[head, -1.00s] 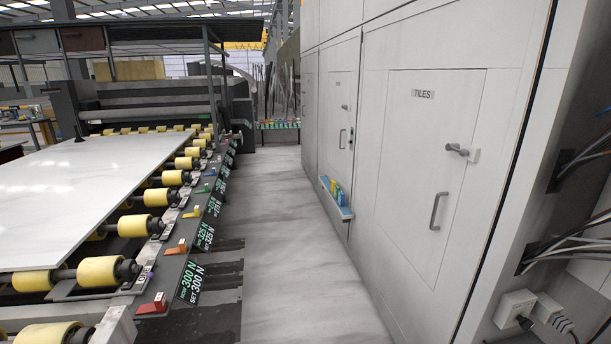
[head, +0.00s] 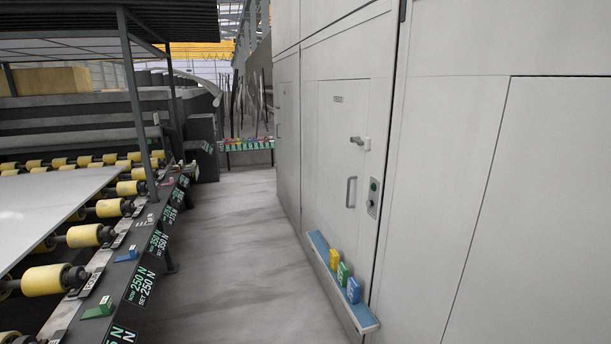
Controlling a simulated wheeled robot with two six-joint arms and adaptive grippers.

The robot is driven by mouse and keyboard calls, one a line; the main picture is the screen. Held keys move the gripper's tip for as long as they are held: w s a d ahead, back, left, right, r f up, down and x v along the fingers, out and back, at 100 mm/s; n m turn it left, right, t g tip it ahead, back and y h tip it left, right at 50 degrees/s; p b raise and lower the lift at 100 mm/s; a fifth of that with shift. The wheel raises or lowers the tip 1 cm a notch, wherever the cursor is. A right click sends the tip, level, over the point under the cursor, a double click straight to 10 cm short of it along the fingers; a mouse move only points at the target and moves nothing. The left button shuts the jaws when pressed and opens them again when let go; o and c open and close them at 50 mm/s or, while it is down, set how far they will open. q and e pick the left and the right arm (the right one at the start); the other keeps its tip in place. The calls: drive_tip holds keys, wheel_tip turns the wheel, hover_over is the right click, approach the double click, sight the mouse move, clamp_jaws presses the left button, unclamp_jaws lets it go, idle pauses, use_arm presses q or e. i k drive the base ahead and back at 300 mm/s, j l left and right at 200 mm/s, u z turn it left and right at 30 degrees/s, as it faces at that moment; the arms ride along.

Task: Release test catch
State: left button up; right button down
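A white cabinet door (head: 335,150) with a small dark label, too small to read, is right of centre in the head view. A grey latch (head: 357,141) is on its right side, with a vertical pull handle (head: 351,192) below. A switch plate (head: 373,196) with a green button is beside the handle. The door looks closed. Which part is the test catch, I cannot tell. Coloured pieces, including a green one (head: 99,308) and a blue one (head: 128,254), sit along the roller line's edge. Neither of my grippers is in view.
A blue shelf (head: 322,256) juts from the cabinet, holding yellow, green and blue blocks. The roller line with a white slab (head: 40,205) and black force labels (head: 141,287) runs along the left. The grey aisle (head: 235,255) is clear. A rack (head: 247,145) of coloured pieces stands beyond.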

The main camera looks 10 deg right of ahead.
sight(360, 143)
drive_tip(key=i, duration=2.25)
drive_tip(key=z, duration=0.55)
